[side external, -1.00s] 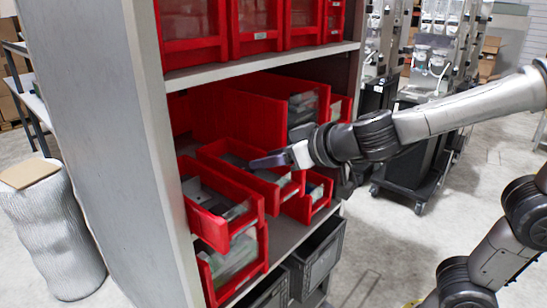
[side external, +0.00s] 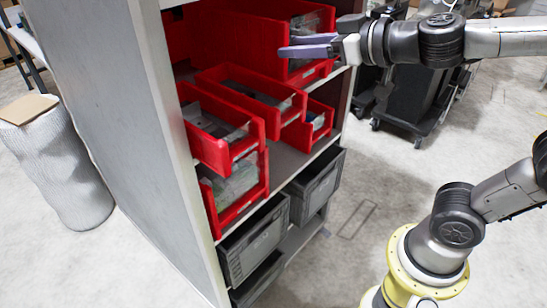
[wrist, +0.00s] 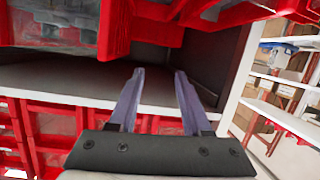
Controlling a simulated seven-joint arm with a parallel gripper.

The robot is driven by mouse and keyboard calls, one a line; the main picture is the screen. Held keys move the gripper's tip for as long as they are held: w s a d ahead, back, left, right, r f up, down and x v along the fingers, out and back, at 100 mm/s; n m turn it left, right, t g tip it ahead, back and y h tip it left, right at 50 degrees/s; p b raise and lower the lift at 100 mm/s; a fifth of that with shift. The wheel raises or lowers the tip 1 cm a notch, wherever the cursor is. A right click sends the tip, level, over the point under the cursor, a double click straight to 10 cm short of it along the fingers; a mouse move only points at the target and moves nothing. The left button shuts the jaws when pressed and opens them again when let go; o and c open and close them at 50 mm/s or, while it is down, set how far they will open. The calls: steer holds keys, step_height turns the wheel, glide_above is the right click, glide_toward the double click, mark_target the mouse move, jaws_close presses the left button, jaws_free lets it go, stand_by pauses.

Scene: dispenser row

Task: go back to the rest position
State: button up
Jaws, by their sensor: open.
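My gripper (side external: 308,46) is open and empty, with purple-grey fingers. In the side external view it is raised in front of the upper red bin (side external: 262,45), above the lower red bins. I cannot tell whether it touches the upper bin. In the wrist view both fingers (wrist: 155,95) stand apart with nothing between them, and a dark shelf space lies beyond. A long red bin (side external: 250,90) sits below the gripper, with a red bin (side external: 215,130) in front of it and a small red bin (side external: 313,125) to its right.
The grey shelf unit (side external: 105,90) holds the bins. Dark grey crates (side external: 253,242) stand on its lower level. A wrapped cylinder (side external: 60,165) with cardboard on top stands at the left. A black cart (side external: 415,95) stands behind. The floor right of the shelf is open.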

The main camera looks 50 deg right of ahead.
steer(key=s+d+f+m+g, duration=0.1)
steer(key=s+f+g, duration=0.3)
steer(key=s+f, duration=0.3)
steer(key=s+d+f+g+h, duration=0.1)
steer(key=s+f+g, duration=0.4)
steer(key=s, duration=0.5)
step_height(320, 180, down, 2)
steer(key=shift+s+d+f+m, duration=0.15)
steer(key=shift+d+f+m, duration=0.2)
steer(key=shift+d, duration=0.4)
